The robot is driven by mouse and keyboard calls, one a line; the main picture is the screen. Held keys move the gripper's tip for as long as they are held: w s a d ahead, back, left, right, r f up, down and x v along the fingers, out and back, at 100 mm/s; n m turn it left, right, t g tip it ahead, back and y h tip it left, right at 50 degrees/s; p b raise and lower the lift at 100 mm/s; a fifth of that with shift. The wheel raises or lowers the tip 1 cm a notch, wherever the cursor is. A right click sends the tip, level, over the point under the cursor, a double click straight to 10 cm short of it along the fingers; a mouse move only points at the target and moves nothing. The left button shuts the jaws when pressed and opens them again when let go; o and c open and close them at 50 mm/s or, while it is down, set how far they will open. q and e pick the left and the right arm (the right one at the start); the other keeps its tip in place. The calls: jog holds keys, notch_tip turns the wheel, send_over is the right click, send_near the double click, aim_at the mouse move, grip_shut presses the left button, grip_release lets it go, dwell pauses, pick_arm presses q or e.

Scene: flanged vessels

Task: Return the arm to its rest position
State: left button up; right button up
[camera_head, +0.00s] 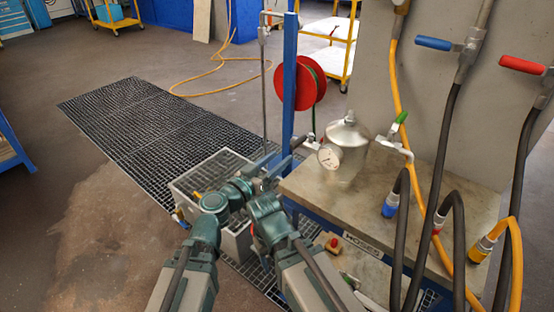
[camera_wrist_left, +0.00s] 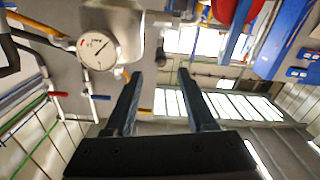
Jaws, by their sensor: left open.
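My left gripper (camera_head: 281,162) is by the near left corner of the metal bench, close to the blue post. In the left wrist view its two dark fingers (camera_wrist_left: 159,73) stand apart with nothing between them. My right arm (camera_head: 290,255) reaches in from the bottom; its gripper fingers cannot be made out. A steel vessel (camera_head: 348,135) with a round dial gauge (camera_head: 328,157) stands on the bench, just right of the left gripper. The gauge also shows in the left wrist view (camera_wrist_left: 97,47), left of the fingers and apart from them.
The bench (camera_head: 440,190) carries hoses and valves at the right. A blue post (camera_head: 289,80) and red hose reel (camera_head: 308,88) stand behind the gripper. A grey crate (camera_head: 185,190) sits below my arms. The floor grating (camera_head: 125,115) at the left is clear.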

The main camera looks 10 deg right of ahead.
pick_arm(q)
jog(key=s+a+f+g+y, duration=0.2)
jog(key=a+f+g, duration=0.2)
jog(key=f, duration=0.3)
jog(key=s+a+f+g+y, duration=0.2)
jog(key=a+f+g+y, duration=0.1)
jog(key=f, duration=0.4)
jog(key=s+a+f+n+g+y, duration=0.2)
jog(key=s+a+f+n+y, duration=0.2)
jog(key=a, duration=0.5)
jog(key=s+a+f+n+g+y, duration=0.3)
jog(key=a+f+y, duration=0.1)
jog(key=a, duration=0.6)
jog(key=s+d+m+g+y, duration=0.1)
jog(key=s+d+m, duration=0.4)
jog(key=d, duration=0.7)
notch_tip(320, 180, up, 19)
jog(key=s+n+p, duration=0.1)
jog(key=p, duration=1.7)
jog(key=shift+a+p, duration=0.25)
jog(key=shift+p, duration=0.05)
jog(key=shift+f, duration=0.15)
